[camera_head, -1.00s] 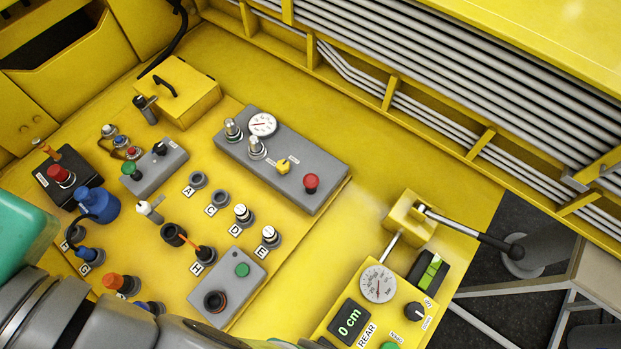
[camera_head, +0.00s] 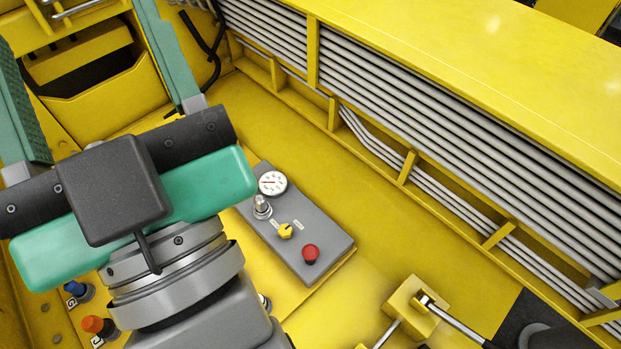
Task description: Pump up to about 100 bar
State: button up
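A yellow block (camera_head: 405,296) with a metal pump lever (camera_head: 456,323) stands at the bottom right, and the lever runs down to the right. My gripper (camera_head: 78,35) is at the upper left, far from the lever. Its two teal fingers are spread wide with nothing seen between them, and their ends lie at or past the picture edge. A round white gauge (camera_head: 272,183) with a red needle sits on a grey box (camera_head: 330,240); its reading is too small to tell. The gauge beside the lever block is outside this view.
The grey box also carries a red button (camera_head: 310,254), a yellow knob (camera_head: 285,231) and a metal-topped switch (camera_head: 262,207). Grey pipes (camera_head: 450,120) run along the yellow wall. The yellow deck between box and wall is clear. My arm hides most of the left controls.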

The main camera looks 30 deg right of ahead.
jog(key=shift+a, duration=0.2)
jog(key=shift+c, duration=0.2)
